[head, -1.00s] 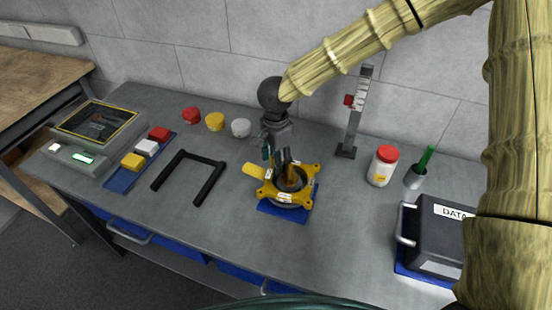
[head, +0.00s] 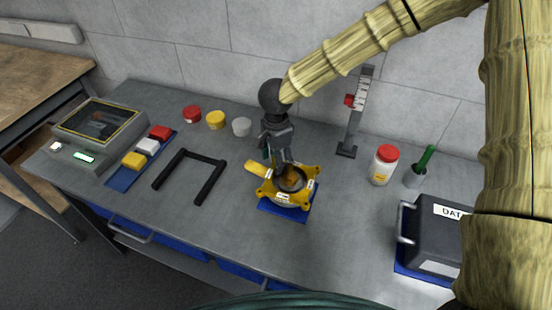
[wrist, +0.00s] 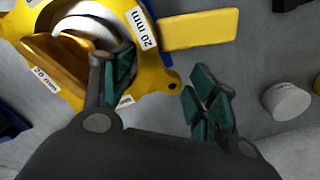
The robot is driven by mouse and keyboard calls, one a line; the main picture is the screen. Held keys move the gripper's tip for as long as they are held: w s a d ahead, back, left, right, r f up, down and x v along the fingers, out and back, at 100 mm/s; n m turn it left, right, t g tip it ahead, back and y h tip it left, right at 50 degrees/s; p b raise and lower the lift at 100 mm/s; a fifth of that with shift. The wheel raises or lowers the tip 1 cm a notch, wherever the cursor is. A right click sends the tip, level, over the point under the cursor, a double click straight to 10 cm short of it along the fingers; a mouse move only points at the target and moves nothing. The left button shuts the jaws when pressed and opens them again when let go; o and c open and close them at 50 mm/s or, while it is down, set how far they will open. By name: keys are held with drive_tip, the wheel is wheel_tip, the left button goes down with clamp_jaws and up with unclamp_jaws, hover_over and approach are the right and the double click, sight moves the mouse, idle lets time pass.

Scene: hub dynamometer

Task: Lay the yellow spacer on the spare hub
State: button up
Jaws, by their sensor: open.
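The yellow spacer (head: 266,192) is a flat ring with lobes, a side tab and "20 mm" labels. It lies around the top of the spare hub (head: 291,178), which stands on a blue mat (head: 289,212). In the wrist view the spacer (wrist: 187,31) fills the upper left, with the silver hub (wrist: 85,30) inside its ring. My gripper (head: 280,168) is above the spacer's far side, pointing down. In the wrist view its fingers (wrist: 160,90) are spread with nothing between them, and the left finger overlaps the ring's edge. Whether the spacer sits fully flat is hard to tell.
A black U-shaped frame (head: 211,183) lies left of the hub. A tray (head: 124,177) with red, white and yellow blocks is farther left. A height gauge (head: 354,115), a red-lidded jar (head: 383,165) and a dark case (head: 437,235) stand right. Bare tabletop lies in front.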

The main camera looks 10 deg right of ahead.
drive_tip(key=shift+s+f, duration=0.1)
drive_tip(key=shift+s, duration=0.2)
wheel_tip(320, 180, up, 12)
drive_tip(key=shift+w, duration=0.3)
